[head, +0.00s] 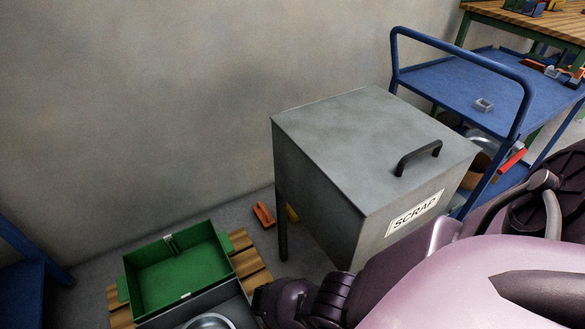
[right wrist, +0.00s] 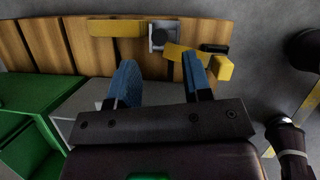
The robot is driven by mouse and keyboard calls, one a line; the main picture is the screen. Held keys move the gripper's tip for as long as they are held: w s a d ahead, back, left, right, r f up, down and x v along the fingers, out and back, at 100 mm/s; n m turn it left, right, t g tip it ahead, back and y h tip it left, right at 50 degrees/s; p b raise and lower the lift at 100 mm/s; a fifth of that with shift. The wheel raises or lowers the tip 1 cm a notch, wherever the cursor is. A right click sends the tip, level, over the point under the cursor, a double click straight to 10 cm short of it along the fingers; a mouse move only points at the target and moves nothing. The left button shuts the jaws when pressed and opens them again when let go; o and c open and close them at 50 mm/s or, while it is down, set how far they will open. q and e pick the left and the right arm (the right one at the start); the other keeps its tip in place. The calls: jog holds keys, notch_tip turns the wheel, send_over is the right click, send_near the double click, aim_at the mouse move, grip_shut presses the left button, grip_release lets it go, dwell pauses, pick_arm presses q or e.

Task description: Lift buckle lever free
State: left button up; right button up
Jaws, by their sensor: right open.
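In the right wrist view a grey metal buckle (right wrist: 163,37) with a dark round part sits on a yellow strap (right wrist: 116,28) across a wooden slatted pallet (right wrist: 35,50). A short black bar (right wrist: 214,48) lies just right of the buckle by the strap's yellow end; I cannot tell for sure whether it is the lever. My right gripper (right wrist: 158,61) is open, its two blue fingers apart and pointing toward the buckle, with nothing between the tips. I cannot tell if they touch it. The head view does not show the buckle. My left gripper is not in view.
A green crate (head: 131,290) stands on the pallet, with a grey box (head: 236,312) in front. A grey scrap bin (head: 330,135) stands to the right, beside a blue cart (head: 440,85). An orange object (head: 263,215) lies on the floor by the bin. The wall is behind.

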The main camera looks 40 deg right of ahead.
jog(key=p+v, duration=0.2)
jog(key=v, duration=0.2)
jog(key=shift+a+r, duration=0.15)
jog(key=shift+r, duration=0.1)
dwell(0.3)
